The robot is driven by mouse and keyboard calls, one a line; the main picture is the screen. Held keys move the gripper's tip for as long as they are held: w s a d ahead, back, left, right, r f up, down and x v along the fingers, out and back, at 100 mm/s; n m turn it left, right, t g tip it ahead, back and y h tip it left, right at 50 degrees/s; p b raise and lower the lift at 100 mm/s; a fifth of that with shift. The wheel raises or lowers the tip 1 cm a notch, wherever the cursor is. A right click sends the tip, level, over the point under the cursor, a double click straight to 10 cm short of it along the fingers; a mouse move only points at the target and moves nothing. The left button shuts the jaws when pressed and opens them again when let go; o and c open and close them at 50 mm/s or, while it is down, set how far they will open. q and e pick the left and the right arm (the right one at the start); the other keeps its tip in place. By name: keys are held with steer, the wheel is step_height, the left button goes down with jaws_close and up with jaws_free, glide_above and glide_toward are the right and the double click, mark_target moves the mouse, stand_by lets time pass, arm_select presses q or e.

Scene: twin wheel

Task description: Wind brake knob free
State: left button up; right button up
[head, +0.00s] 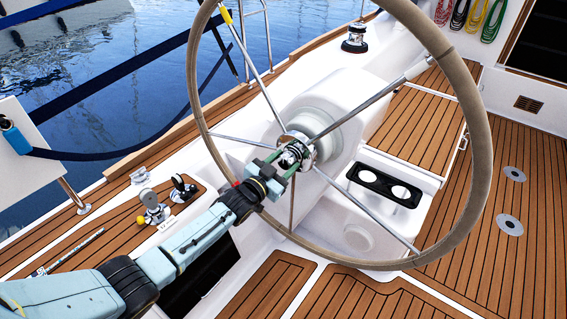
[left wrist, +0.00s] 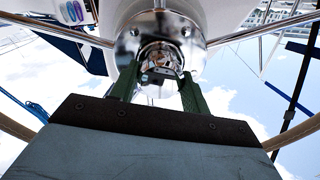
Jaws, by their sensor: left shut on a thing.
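The brake knob (head: 291,154) is a shiny metal knob at the hub of the large steering wheel (head: 192,85). My left gripper (head: 285,160) reaches in from the left, with its two green fingers on either side of the knob, shut on it. In the left wrist view, the chrome knob (left wrist: 160,58) sits between the green fingertips of my left gripper (left wrist: 161,82), in front of the round polished hub (left wrist: 128,45). The fingers hide part of the knob's sides. My right gripper is not in view.
A white pedestal (head: 345,95) stands behind the hub. A black cup holder (head: 385,186) is right of it. Deck fittings (head: 155,208) lie at left, a winch (head: 355,38) at the back.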

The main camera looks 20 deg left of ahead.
arm_select(q)
steer(key=o, duration=1)
steer(key=shift+s+a, duration=0.1)
steer(key=shift+s, duration=0.2)
steer(key=p+v, duration=0.1)
steer(key=v, duration=0.1)
steer(key=shift+s+a, duration=0.1)
steer(key=shift+s, duration=0.2)
steer(key=p, duration=0.2)
glide_toward(283, 164)
steer(key=v, duration=0.3)
steer(key=shift+s+r, duration=0.1)
steer(key=shift+r, duration=0.05)
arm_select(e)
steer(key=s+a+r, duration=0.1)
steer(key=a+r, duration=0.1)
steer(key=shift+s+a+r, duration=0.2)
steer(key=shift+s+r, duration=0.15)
